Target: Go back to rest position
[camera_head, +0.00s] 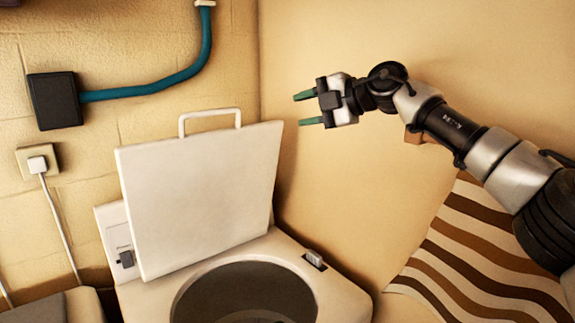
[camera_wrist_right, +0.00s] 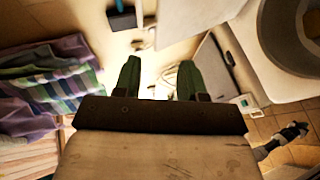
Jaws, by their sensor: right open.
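My right gripper (camera_head: 303,108) is open and empty in the head view, its two green fingers pointing left. It is in the air to the right of a raised white lid (camera_head: 200,195), apart from it. The right arm reaches in from the right edge. In the right wrist view, the two green fingers of the right gripper (camera_wrist_right: 159,82) stand apart with nothing between them. My left gripper does not show in the head view.
The lid stands up with a handle (camera_head: 210,113) on top, behind a white basin unit (camera_head: 345,300) with a dark round opening. A striped cloth (camera_head: 480,260) lies at lower right. A black box (camera_head: 54,101) with a teal hose (camera_head: 160,88) is on the left wall.

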